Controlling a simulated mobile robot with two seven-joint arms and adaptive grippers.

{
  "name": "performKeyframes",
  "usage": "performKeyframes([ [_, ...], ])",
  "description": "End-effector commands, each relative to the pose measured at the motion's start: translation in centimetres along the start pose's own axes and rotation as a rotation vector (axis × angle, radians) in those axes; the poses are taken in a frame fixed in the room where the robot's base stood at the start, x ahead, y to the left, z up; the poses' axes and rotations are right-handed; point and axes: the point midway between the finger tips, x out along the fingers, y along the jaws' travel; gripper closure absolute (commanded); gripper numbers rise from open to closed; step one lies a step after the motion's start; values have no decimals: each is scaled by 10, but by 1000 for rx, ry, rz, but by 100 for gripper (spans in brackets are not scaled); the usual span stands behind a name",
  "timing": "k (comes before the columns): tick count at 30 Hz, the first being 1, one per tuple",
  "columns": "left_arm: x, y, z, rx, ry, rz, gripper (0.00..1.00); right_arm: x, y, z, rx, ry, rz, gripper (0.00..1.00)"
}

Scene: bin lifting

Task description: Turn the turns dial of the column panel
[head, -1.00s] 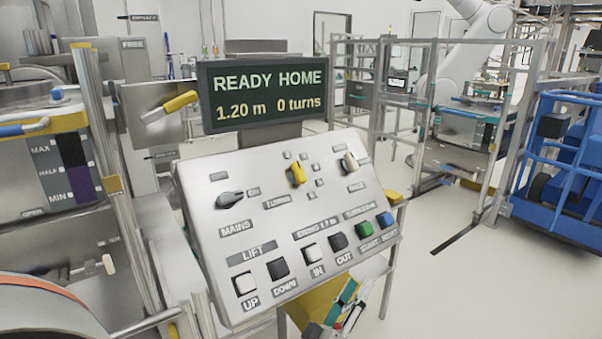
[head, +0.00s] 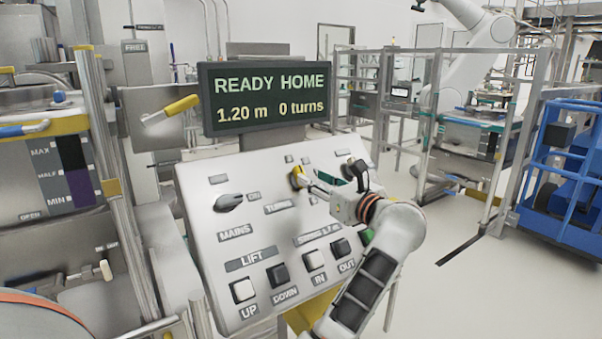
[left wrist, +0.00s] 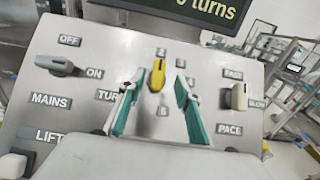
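The turns dial is a yellow knob (head: 296,177) on the sloped light-grey column panel (head: 210,265). It also shows in the left wrist view (left wrist: 157,76), with its pointer roughly upright there. My left gripper (head: 305,181) is at the dial in the head view. In the left wrist view its two teal-padded fingers (left wrist: 159,85) are spread, one on each side of the dial, with gaps between them and the knob. The display (head: 265,98) reads "READY HOME", "1.20 m" and "0 turns". My right gripper is not in view.
The mains switch (head: 229,202) sits left of the dial and the pace knob (left wrist: 239,97) to its right. Several push buttons, such as UP (head: 243,291), line the panel's lower edge. A blue cart (head: 575,170) stands far right.

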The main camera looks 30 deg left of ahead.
Motion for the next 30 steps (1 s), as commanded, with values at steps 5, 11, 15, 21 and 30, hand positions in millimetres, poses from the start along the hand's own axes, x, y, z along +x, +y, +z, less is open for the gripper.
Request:
performKeyframes([
  [5, 29, 2, 2, 2, -6, 4, 67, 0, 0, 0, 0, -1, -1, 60],
  [11, 56, 1, 2, 5, -6, 3, 67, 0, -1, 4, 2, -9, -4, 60],
  [15, 65, 1, 1, 3, -5, 2, 67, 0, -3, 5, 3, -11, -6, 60],
  [21, 68, 1, 1, 3, -5, 2, 67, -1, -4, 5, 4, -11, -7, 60],
  [30, 68, 1, 1, 4, -5, 2, 100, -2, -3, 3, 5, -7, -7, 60],
])
